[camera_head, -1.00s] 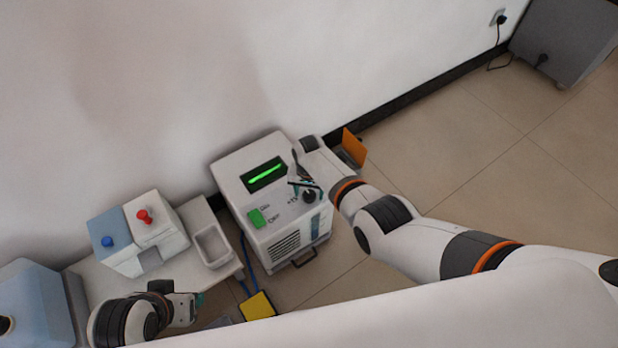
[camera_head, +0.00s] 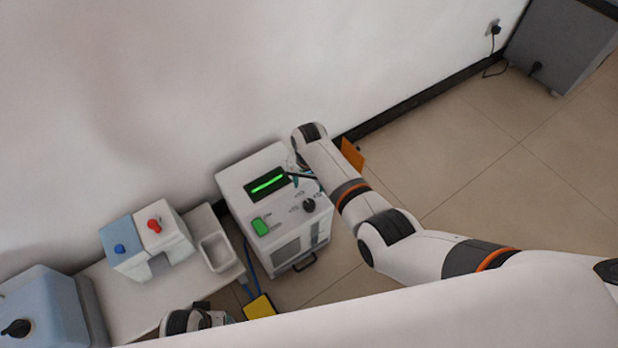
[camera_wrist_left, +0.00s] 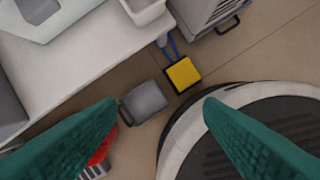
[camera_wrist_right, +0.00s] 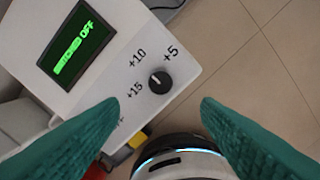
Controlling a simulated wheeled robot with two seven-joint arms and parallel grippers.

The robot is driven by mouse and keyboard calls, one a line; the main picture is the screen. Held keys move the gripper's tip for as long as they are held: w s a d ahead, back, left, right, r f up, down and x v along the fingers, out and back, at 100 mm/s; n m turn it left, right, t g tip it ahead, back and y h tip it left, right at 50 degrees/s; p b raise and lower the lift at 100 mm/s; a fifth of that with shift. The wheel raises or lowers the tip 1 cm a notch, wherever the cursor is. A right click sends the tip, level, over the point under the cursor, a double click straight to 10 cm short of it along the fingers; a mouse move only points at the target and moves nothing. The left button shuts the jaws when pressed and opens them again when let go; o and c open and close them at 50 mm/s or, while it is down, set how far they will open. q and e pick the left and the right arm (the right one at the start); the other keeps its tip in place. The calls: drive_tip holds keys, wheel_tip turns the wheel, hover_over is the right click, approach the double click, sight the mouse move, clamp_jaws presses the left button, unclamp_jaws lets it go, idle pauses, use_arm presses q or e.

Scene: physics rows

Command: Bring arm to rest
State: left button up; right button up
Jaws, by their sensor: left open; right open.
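My right arm reaches in from the right in the head view. Its gripper (camera_head: 299,178) is mostly hidden by the wrist, above the right side of a white machine (camera_head: 252,178). In the right wrist view its teal fingers (camera_wrist_right: 160,106) are apart with nothing between them. The machine's black knob (camera_wrist_right: 159,81) lies beyond the fingertips, apart from them. My left arm shows only as a wrist part (camera_head: 195,320) at the bottom of the head view. In the left wrist view the left fingers (camera_wrist_left: 160,106) are apart and empty, above the floor.
The machine has a lit green display (camera_head: 267,182) and a green switch (camera_head: 260,226). A yellow pedal (camera_wrist_left: 183,73) and a grey pedal (camera_wrist_left: 145,101) lie on the floor.

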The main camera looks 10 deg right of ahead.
use_arm(q)
drive_tip(key=shift+s+f, duration=0.15)
drive_tip(key=shift+f, duration=0.25)
use_arm(e)
drive_tip(key=shift+r, duration=0.25)
drive_tip(key=s+d+f+n+t, duration=0.1)
drive_tip(key=s+d+f+n, duration=0.15)
drive_tip(key=s+f, duration=0.4)
drive_tip(key=s+d+f+n, duration=0.1)
drive_tip(key=s+d+f, duration=0.25)
drive_tip(key=s, duration=0.65)
use_arm(q)
drive_tip(key=s+a+f+p, duration=0.1)
drive_tip(key=s+p, duration=0.7)
drive_tip(key=s, duration=0.1)
drive_tip(key=s+a+f+g+p, duration=0.1)
drive_tip(key=s+a+f+p, duration=0.1)
drive_tip(key=s+p, duration=0.7)
drive_tip(key=shift+g, duration=0.3)
use_arm(e)
drive_tip(key=s+d+f+n, duration=0.1)
drive_tip(key=s+d, duration=0.2)
drive_tip(key=s, duration=1.2)
drive_tip(key=s+d+n, duration=0.2)
drive_tip(key=s+d, duration=0.1)
drive_tip(key=s, duration=1.3)
drive_tip(key=shift+d+f, duration=0.35)
drive_tip(key=shift+f, duration=0.05)
